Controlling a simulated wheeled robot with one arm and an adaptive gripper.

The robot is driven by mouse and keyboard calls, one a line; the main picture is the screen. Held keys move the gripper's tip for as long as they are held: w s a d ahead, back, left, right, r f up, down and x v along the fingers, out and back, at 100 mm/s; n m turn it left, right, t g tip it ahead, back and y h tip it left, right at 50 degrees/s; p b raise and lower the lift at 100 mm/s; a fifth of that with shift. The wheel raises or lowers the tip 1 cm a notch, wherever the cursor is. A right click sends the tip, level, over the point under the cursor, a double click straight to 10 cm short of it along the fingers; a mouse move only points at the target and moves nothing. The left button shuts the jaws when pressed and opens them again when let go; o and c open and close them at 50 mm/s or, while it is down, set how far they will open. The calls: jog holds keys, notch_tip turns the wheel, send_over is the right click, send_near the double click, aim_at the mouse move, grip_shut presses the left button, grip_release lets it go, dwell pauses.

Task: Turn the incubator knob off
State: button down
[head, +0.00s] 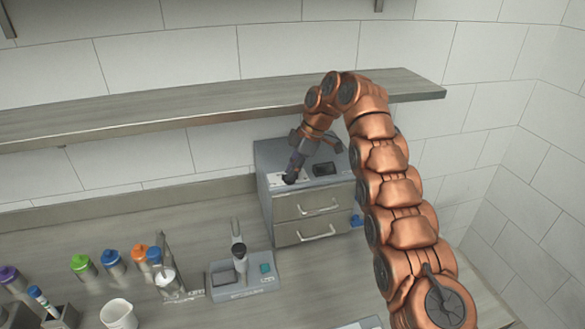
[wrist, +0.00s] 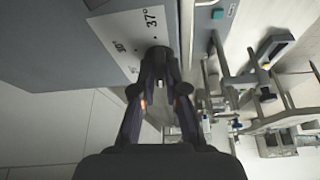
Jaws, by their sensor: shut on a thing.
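The incubator (head: 288,208) is a grey box with two handled drawers and a sloping top panel, at the back of the bench under the shelf. Its white dial label (wrist: 124,40) shows a 37° mark and another mark too small to read surely. The dark knob (wrist: 157,54) is on this label, between my fingertips and partly hidden by them. My gripper (head: 291,178) reaches down to the panel's left part in the head view. In the wrist view my gripper (wrist: 160,82) is shut on the knob.
A wooden shelf (head: 200,102) runs close above the incubator. A small dark display (head: 324,169) is right of the knob.

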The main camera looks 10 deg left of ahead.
jog(key=shift+w, duration=0.1)
jog(key=c, duration=1.2)
grip_release()
jog(key=shift+f+b, duration=0.15)
jog(key=shift+b, duration=0.4)
